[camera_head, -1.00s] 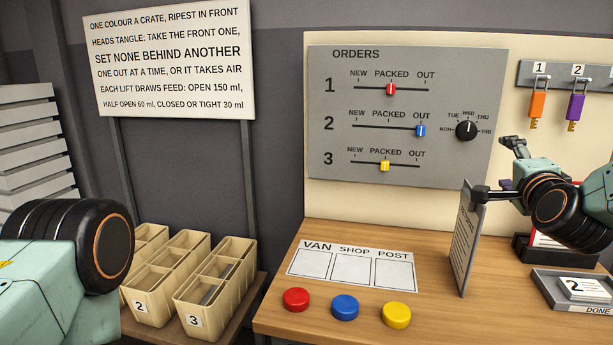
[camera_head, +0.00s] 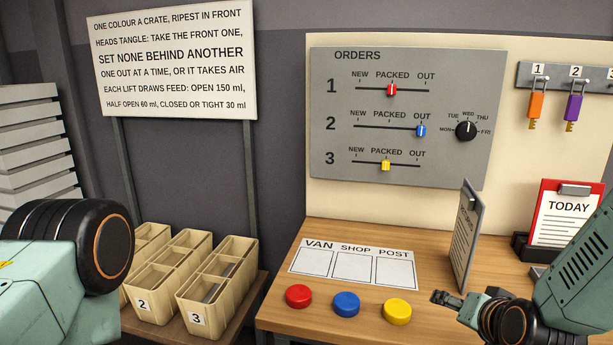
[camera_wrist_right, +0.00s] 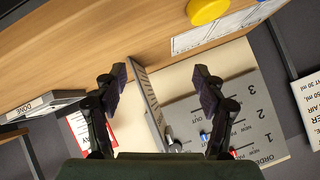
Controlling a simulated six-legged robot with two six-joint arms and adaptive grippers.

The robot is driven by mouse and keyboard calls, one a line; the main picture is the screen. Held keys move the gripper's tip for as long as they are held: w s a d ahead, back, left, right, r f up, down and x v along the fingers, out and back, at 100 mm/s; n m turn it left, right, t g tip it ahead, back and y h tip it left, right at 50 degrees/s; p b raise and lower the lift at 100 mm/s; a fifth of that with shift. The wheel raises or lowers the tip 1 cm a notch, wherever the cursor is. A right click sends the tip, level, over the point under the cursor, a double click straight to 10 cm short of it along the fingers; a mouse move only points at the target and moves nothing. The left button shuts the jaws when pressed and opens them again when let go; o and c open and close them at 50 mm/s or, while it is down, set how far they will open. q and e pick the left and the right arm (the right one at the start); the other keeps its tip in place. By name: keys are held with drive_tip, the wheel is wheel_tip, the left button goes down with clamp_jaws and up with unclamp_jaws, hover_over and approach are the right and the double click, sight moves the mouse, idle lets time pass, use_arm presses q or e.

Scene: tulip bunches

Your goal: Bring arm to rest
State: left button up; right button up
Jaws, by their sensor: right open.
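My right gripper (camera_head: 452,300) is low over the front right of the wooden bench (camera_head: 310,242), close to the yellow button. In the right wrist view it (camera_wrist_right: 160,82) is open, with its two dark fingers spread and nothing held. A grey upright board with printed text (camera_head: 467,235) stands on the bench beyond the gripper; it also shows in the wrist view (camera_wrist_right: 148,95), seen between the fingers. It looks apart from them. Part of my left arm shows at the left edge of the head view; its gripper is out of view.
Red (camera_head: 298,296), blue (camera_head: 346,304) and yellow (camera_head: 397,311) buttons sit at the bench front. A red TODAY clipboard (camera_head: 565,212) stands at right. The DONE tray (camera_wrist_right: 44,104) shows in the wrist view. Crates (camera_head: 222,292) stand left; the orders panel (camera_head: 400,120) is behind.

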drive_tip(key=s+a+f+n+g, duration=0.1)
drive_tip(key=s+f+n+g, duration=0.1)
drive_tip(key=s+f, duration=0.5)
drive_tip(key=s+a+f+n+g, duration=0.2)
drive_tip(key=s+f+g, duration=0.3)
drive_tip(key=s, duration=1.1)
drive_tip(key=s+a+f+n+g, duration=0.1)
drive_tip(key=s+a+f+g, duration=0.1)
drive_tip(key=s+f, duration=0.8)
drive_tip(key=shift+s+a+f+n+g, duration=0.25)
drive_tip(key=shift+s+f+n+g, duration=0.15)
drive_tip(key=shift+s+g, duration=0.4)
drive_tip(key=shift+w, duration=0.1)
